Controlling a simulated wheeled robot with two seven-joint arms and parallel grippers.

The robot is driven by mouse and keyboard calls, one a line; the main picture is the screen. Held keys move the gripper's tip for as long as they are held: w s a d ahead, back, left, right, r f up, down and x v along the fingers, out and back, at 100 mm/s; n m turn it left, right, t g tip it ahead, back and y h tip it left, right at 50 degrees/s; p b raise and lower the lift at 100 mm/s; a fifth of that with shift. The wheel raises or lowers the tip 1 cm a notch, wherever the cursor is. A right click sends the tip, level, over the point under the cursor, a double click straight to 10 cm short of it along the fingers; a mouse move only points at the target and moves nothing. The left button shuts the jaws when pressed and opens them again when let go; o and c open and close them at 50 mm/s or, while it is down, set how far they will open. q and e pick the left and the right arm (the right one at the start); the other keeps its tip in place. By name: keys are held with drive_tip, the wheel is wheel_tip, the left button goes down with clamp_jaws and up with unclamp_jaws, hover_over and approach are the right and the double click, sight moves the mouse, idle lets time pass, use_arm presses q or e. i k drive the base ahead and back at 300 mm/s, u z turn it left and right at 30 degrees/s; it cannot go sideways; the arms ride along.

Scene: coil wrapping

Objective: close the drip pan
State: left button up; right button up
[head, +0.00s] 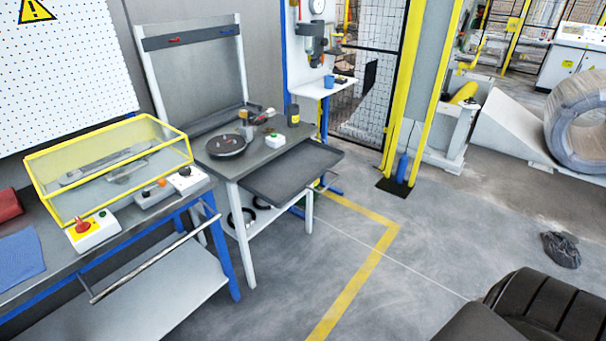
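The drip pan (293,172) is a flat dark grey tray. It sticks out to the right from under the top of the grey workbench (240,172), and it stands open. Its inside looks empty, and its far right corner is the part farthest out from the bench. Neither of my grippers shows in the head view, so I cannot see whether they are open or shut.
A yellow-framed clear guard (108,165) stands on the left bench.

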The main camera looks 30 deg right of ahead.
sight(278, 182)
drive_tip(key=z, duration=0.55)
drive_tip(key=k, duration=0.65)
drive_tip(key=z, duration=0.85)
drive_tip(key=i, duration=0.8)
drive_tip(key=u, duration=0.6)
drive_tip(key=i, duration=0.85)
drive_tip(key=u, duration=0.85)
